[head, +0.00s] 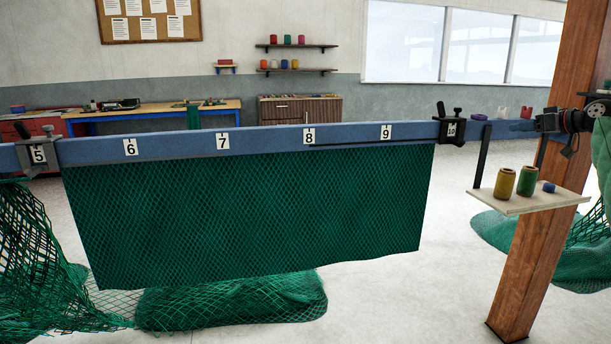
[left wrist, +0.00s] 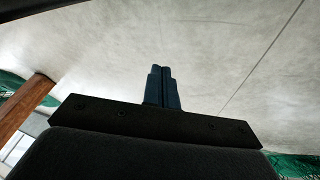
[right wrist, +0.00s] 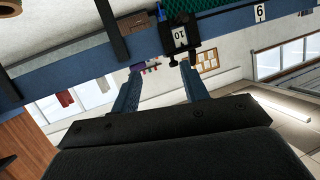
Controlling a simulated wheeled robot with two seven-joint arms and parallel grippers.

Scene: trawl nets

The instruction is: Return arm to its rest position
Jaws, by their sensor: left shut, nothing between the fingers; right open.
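My right gripper (head: 523,126) is at the right of the head view, in front of the blue beam. Its fingers are apart and empty. In the right wrist view the open fingers (right wrist: 161,72) point toward the black clamp (right wrist: 180,38) beside the "10" mark, with no contact that I can make out. That clamp (head: 450,127) holds the right end of the net's edge area in the head view. My left gripper (left wrist: 162,70) shows only in the left wrist view, its fingers together and empty above pale floor. The left arm is outside the head view.
The numbered blue beam (head: 265,142) crosses the view with a green net (head: 250,215) hanging from it. Another clamp (head: 38,155) is at "5". A small shelf (head: 515,207) with yellow, green and blue spools sits by a wooden post (head: 540,240). Netting (head: 235,300) lies on the floor.

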